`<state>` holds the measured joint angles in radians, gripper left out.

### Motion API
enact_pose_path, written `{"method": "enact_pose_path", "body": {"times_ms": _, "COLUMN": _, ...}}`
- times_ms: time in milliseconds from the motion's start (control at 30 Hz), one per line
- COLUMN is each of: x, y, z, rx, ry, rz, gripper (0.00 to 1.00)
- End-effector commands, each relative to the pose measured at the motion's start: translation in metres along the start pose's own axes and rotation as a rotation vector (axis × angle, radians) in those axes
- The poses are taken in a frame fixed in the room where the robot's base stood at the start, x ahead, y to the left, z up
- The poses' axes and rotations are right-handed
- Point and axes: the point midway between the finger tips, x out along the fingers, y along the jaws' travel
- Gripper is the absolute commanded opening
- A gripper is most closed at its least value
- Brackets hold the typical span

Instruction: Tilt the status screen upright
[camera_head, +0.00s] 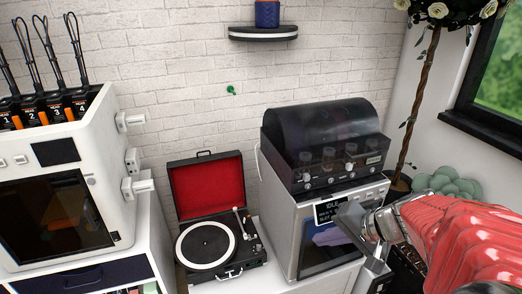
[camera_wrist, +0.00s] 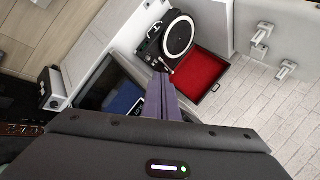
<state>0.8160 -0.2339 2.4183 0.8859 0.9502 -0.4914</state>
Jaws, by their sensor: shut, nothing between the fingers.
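The status screen (camera_head: 327,211) is a small dark panel with a light border and white text reading IDLE. In the head view it sits at the upper front of the white-and-grey machine (camera_head: 285,222), and its face is readable. In the wrist view the fingers (camera_wrist: 163,98) are together and empty, in front of the machine's dark window (camera_wrist: 105,86).
A black amplifier-like unit with a domed cover (camera_head: 328,140) stands on top of the machine. An open record player with red lining (camera_head: 208,215) is to the left. A white printer cabinet (camera_head: 70,180) stands further left, and a potted succulent (camera_head: 448,187) is at the right.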

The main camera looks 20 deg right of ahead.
Motion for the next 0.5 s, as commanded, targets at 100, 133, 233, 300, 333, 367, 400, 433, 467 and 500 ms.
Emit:
{"method": "enact_pose_path", "body": {"times_ms": 100, "x": -0.006, "y": 0.021, "z": -0.025, "rx": 0.118, "ry": 0.055, "rz": -0.057, "gripper": 0.0}}
{"method": "enact_pose_path", "body": {"times_ms": 133, "x": -0.008, "y": 0.026, "z": -0.031, "rx": 0.145, "ry": 0.071, "rz": -0.073, "gripper": 0.0}}
{"method": "enact_pose_path", "body": {"times_ms": 233, "x": -0.016, "y": 0.045, "z": -0.051, "rx": 0.235, "ry": 0.128, "rz": -0.124, "gripper": 0.0}}
{"method": "enact_pose_path", "body": {"times_ms": 300, "x": -0.023, "y": 0.059, "z": -0.065, "rx": 0.296, "ry": 0.173, "rz": -0.16, "gripper": 0.0}}
{"method": "enact_pose_path", "body": {"times_ms": 333, "x": -0.027, "y": 0.066, "z": -0.071, "rx": 0.322, "ry": 0.194, "rz": -0.174, "gripper": 0.0}}
{"method": "enact_pose_path", "body": {"times_ms": 367, "x": -0.03, "y": 0.073, "z": -0.077, "rx": 0.347, "ry": 0.216, "rz": -0.188, "gripper": 0.0}}
{"method": "enact_pose_path", "body": {"times_ms": 400, "x": -0.035, "y": 0.083, "z": -0.085, "rx": 0.379, "ry": 0.244, "rz": -0.207, "gripper": 0.0}}
{"method": "enact_pose_path", "body": {"times_ms": 433, "x": -0.039, "y": 0.089, "z": -0.09, "rx": 0.401, "ry": 0.265, "rz": -0.22, "gripper": 0.0}}
{"method": "enact_pose_path", "body": {"times_ms": 467, "x": -0.042, "y": 0.096, "z": -0.095, "rx": 0.424, "ry": 0.285, "rz": -0.232, "gripper": 0.0}}
{"method": "enact_pose_path", "body": {"times_ms": 500, "x": -0.047, "y": 0.104, "z": -0.101, "rx": 0.447, "ry": 0.31, "rz": -0.246, "gripper": 0.0}}
